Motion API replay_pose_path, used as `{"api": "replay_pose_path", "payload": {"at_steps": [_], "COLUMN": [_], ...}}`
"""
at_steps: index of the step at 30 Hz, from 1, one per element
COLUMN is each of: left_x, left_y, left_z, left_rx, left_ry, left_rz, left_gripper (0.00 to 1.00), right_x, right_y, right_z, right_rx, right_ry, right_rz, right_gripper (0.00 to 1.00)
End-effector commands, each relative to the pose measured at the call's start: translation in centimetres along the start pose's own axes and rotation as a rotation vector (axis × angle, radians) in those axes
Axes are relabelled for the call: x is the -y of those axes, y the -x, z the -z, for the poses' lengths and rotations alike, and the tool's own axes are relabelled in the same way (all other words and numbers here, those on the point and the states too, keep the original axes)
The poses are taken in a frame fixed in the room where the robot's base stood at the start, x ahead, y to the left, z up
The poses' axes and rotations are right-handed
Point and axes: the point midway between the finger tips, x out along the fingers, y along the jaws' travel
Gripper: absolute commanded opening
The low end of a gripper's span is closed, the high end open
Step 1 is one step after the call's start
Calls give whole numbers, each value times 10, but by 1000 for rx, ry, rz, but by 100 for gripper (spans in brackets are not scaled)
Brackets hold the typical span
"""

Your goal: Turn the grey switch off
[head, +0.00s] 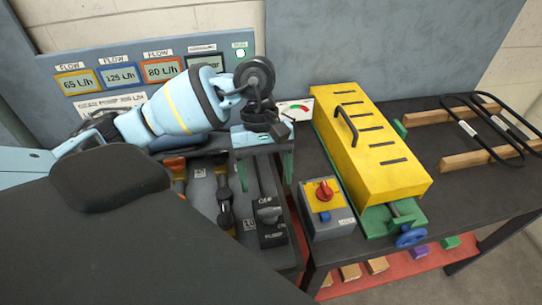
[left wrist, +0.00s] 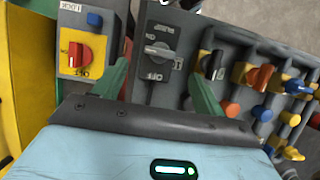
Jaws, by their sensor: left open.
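The grey switch (head: 268,210) is a grey knob on a dark panel marked PUMP and OFF, below my left gripper in the head view. In the left wrist view the grey knob (left wrist: 159,52) shows from above, with OFF lettering on its near side. Its handle lies roughly crosswise; I cannot tell which mark it points to. My left gripper (head: 266,172) is open, with green fingers apart and nothing between them. In the left wrist view its fingers (left wrist: 160,70) stand on either side of the knob's panel, apart from the knob. My right gripper is not in view.
A yellow and grey box with a red knob (head: 324,191) stands right of the switch. Several coloured valve handles stand beside the switch panel, including an orange one (left wrist: 259,77). Flow displays (head: 121,75) line the back wall.

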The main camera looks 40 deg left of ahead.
Motion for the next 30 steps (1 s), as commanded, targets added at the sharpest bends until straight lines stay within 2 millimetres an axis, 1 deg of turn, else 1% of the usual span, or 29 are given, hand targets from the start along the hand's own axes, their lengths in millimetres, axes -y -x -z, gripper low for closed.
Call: {"api": "replay_pose_path", "payload": {"at_steps": [7, 11, 14, 21, 24, 30], "left_x": [1, 1, 1, 1, 1, 0], "left_y": [0, -6, -17, -53, -65, -76], "left_z": [1, 0, 0, 0, 0, 1], "left_rx": [-5, -3, -2, -2, -2, -4], "left_ry": [-2, -1, -1, -1, -2, -2], "left_rz": [3, 3, 5, 4, 3, 1], "left_gripper": [71, 71, 71, 71, 71, 71], "right_x": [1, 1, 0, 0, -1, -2], "right_y": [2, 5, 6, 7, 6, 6], "right_z": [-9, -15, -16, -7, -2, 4], "right_rx": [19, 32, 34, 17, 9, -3], "right_ry": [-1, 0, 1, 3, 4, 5], "right_rz": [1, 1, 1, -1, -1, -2], "right_gripper": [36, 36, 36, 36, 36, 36]}}
